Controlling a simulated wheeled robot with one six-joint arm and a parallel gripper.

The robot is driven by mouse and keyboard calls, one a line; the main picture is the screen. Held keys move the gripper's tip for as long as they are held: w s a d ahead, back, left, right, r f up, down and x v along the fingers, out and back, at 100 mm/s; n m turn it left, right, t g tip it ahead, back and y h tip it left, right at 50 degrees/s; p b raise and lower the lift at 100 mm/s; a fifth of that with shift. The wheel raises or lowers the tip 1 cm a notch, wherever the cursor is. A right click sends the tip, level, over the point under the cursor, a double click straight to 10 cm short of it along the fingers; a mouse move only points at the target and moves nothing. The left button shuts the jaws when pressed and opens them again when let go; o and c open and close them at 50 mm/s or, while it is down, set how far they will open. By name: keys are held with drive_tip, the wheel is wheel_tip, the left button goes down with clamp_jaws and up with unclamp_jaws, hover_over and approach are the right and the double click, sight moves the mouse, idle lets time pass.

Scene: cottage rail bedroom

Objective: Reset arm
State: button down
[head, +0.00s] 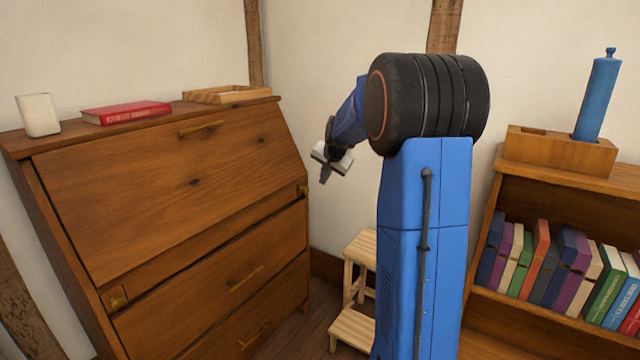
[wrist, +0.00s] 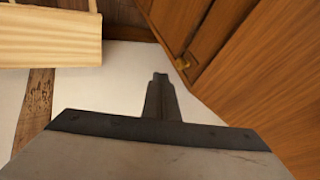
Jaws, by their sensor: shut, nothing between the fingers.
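My gripper (head: 326,174) hangs at the end of my blue arm in the head view, pointing down and left. It is in the air to the right of the wooden bureau (head: 190,190), apart from it. In the wrist view my gripper (wrist: 160,78) shows its fingers together with nothing between them. The bureau also shows at the upper right of the wrist view (wrist: 270,70).
A wooden step stool (head: 352,325) stands on the floor behind my arm. A bookshelf (head: 560,310) with books is at right, bearing a wooden block (head: 550,153) and blue cylinder (head: 598,95). A red book (head: 125,112), white cup (head: 38,115) and wooden tray (head: 215,97) top the bureau.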

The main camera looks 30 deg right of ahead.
drive_tip(key=s+a+r+n+g+y, duration=0.1)
drive_tip(key=s+a+r+n, duration=0.15)
drive_tip(key=s+a, duration=0.85)
drive_tip(key=s+a+r+n, duration=0.1)
drive_tip(key=s+a+n, duration=0.3)
drive_tip(key=s+a, duration=0.6)
drive_tip(key=s+a+f+n, duration=0.2)
drive_tip(key=s+a, duration=0.1)
drive_tip(key=s, duration=0.5)
drive_tip(key=s+a+f+n+g, duration=0.1)
drive_tip(key=s+a+f, duration=0.2)
drive_tip(key=s, duration=0.5)
drive_tip(key=s+a+f+n+y, duration=0.1)
drive_tip(key=s+a+f+n, duration=0.1)
drive_tip(key=s, duration=0.6)
drive_tip(key=shift+s+a+f+n, duration=0.35)
drive_tip(key=shift+a+f, duration=0.2)
drive_tip(key=shift+a, duration=0.15)
